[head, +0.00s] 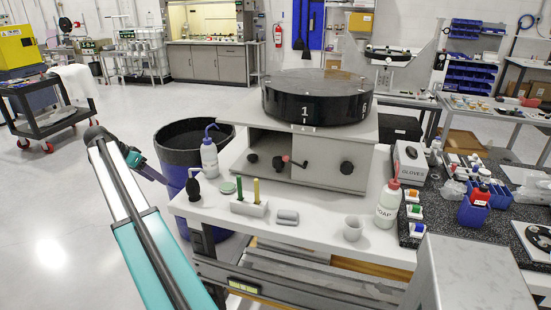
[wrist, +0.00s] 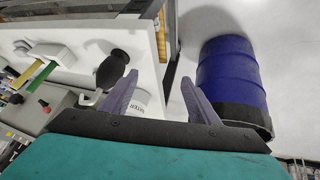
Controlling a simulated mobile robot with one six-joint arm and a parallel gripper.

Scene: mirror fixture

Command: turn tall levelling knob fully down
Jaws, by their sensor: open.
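A grey fixture box (head: 320,158) on the white bench carries a round black drum (head: 318,97) marked 1. Its front has a black knob (head: 252,158) at the left, a crank with a red end (head: 280,163) in the middle and a black knob (head: 346,167) at the right. I cannot tell which one is the tall levelling knob. The box front (wrist: 60,103) shows partly at the left of the wrist view. My gripper (wrist: 160,85) is open and empty, its purple fingers apart. In the head view it is left of the bench, near the blue barrel, away from the knobs.
A blue barrel (head: 172,165) stands left of the bench. A wash bottle (head: 209,158), a black bulb (head: 193,188), a holder with two sticks (head: 249,207) and a cup (head: 353,228) stand on the bench (head: 320,233).

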